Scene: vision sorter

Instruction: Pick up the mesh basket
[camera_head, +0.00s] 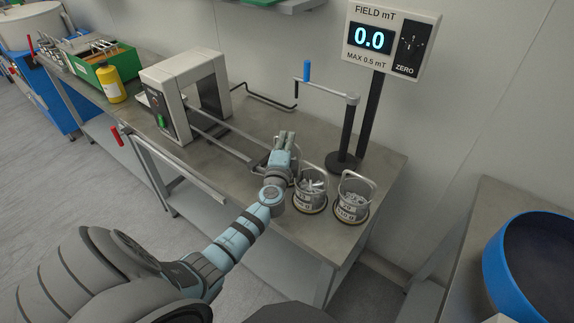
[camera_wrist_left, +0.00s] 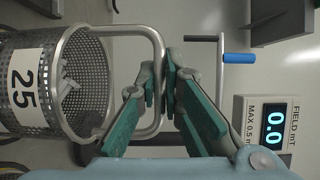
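Two mesh baskets with raised wire handles stand side by side at the right end of the workbench. The left mesh basket (camera_head: 309,199) holds pale metal pieces. The right mesh basket (camera_head: 350,209) also holds pieces. In the left wrist view a mesh basket (camera_wrist_left: 97,92) with a label reading 25 lies sideways in the picture. My right gripper is not in view.
A black post with a blue-gripped crank (camera_head: 307,71) and the field display reading 0.0 (camera_head: 383,40) stand behind the baskets. A white square frame (camera_head: 190,92) with rails is to the left.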

